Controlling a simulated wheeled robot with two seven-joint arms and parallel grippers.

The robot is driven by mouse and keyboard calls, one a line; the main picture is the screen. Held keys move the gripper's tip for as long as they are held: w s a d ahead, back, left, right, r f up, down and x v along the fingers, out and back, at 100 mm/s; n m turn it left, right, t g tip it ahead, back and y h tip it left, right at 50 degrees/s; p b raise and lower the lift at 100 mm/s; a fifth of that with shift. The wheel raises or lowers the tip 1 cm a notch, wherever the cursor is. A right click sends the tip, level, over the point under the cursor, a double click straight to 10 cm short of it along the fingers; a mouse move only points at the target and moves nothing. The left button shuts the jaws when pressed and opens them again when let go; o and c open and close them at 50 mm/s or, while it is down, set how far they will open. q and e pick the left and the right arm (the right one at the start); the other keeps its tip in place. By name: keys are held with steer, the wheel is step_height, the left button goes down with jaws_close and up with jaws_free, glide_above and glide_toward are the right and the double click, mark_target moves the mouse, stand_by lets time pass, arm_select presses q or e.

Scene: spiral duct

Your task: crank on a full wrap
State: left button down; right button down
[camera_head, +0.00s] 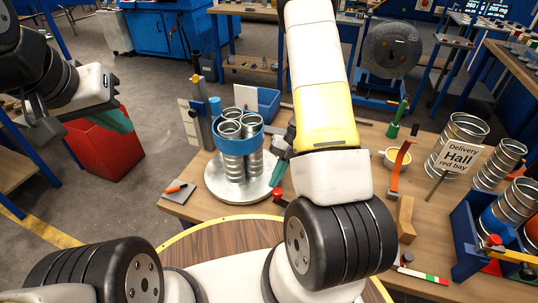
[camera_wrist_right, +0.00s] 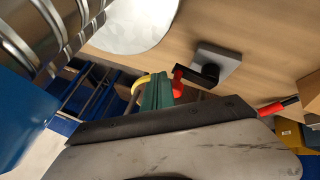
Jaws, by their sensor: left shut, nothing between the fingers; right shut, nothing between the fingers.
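A bundle of upright silver spiral ducts (camera_head: 243,166) stands on a round silver turntable (camera_head: 240,194). A blue wrap (camera_head: 236,140) goes around its upper part. The ducts (camera_wrist_right: 38,35), the turntable (camera_wrist_right: 130,22) and a blue surface (camera_wrist_right: 20,120) also show in the right wrist view. A crank with a red knob (camera_head: 277,193) is at the turntable's right front; its knob (camera_wrist_right: 178,80) shows in the wrist view. My right gripper (camera_head: 278,172) is shut and empty; its teal fingers (camera_wrist_right: 155,92) are beside the knob, contact unclear. My left gripper (camera_head: 118,121) is shut in the air at left.
A post (camera_head: 197,115) stands behind the turntable, with a blue bin (camera_head: 262,102) nearby. A red bin (camera_head: 105,150) is on the floor at left. A delivery sign (camera_head: 462,158) and loose ducts (camera_head: 455,135) stand at right. A wooden block (camera_head: 405,220) lies near my right arm.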

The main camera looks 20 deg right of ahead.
steer(key=shift+s+a+n+g+h, duration=0.6)
steer(key=shift+a+n, duration=0.15)
steer(key=shift+n, duration=0.5)
steer(key=shift+s+a+n+g+h, duration=0.5)
steer(key=shift+s+a+n, duration=0.15)
steer(key=shift+n, duration=0.6)
steer(key=shift+r, duration=0.1)
